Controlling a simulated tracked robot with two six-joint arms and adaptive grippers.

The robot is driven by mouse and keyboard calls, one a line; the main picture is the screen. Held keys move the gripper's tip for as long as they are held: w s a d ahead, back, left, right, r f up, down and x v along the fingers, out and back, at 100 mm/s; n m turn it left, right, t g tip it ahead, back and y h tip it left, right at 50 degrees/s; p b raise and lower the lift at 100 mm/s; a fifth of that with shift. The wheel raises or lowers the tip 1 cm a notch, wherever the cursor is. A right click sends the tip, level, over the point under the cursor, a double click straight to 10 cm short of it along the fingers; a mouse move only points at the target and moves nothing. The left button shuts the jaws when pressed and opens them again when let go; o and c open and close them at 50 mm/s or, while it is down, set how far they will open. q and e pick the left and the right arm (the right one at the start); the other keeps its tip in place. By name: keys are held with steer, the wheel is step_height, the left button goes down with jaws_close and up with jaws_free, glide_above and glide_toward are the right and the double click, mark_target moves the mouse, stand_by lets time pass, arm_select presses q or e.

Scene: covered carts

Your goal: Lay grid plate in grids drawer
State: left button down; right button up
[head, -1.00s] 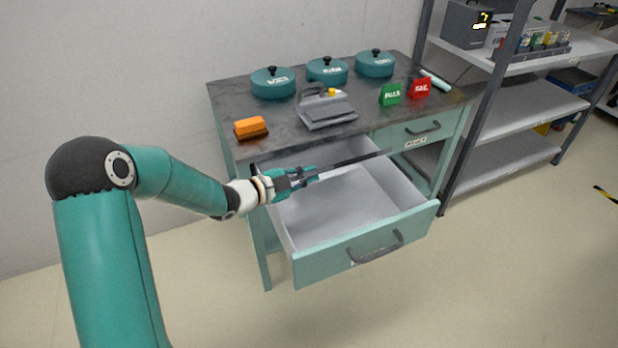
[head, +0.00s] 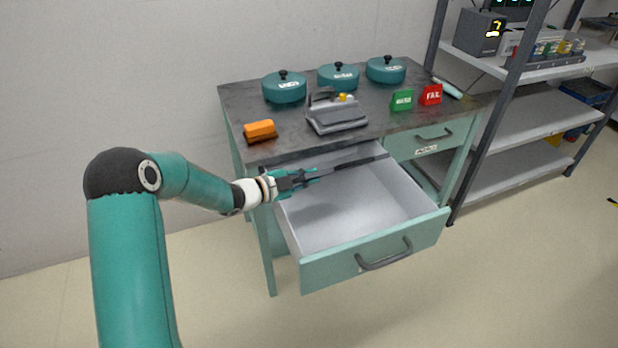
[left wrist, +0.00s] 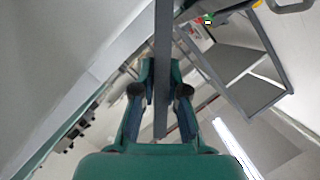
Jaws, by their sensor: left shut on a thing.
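The grid plate (head: 352,163) shows as a thin dark strip, seen nearly edge-on in the head view. My left gripper (head: 314,174) is shut on its near left end and holds it above the open drawer, close under the front edge of the cart top. In the left wrist view the plate (left wrist: 163,60) runs upright between the fingers of my left gripper (left wrist: 165,92). The open drawer (head: 375,262) is pulled far out, and its light grey floor looks empty. Whether it is the grids drawer cannot be read. My right gripper is not in view.
The cart top (head: 290,143) carries several teal lidded pots (head: 284,88), a grey device (head: 336,115), an orange block (head: 260,130), a green sign (head: 402,99) and a red sign (head: 431,94). A closed drawer (head: 432,138) sits to the right. A shelf rack (head: 500,130) stands beside the cart.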

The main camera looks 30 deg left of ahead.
arm_select(q)
steer(key=shift+r, duration=0.1)
steer(key=c, duration=1.2)
jaws_free()
steer(key=shift+o, duration=0.3)
steer(key=s+d+r+p, duration=0.3)
steer(key=d+r+p, duration=0.1)
steer(key=r+p, duration=0.2)
steer(key=s+d+r+p, duration=0.3)
steer(key=d+r+p, duration=0.1)
steer(key=r, duration=0.5)
steer(key=shift+p, duration=0.9)
steer(key=shift+s, duration=0.15)
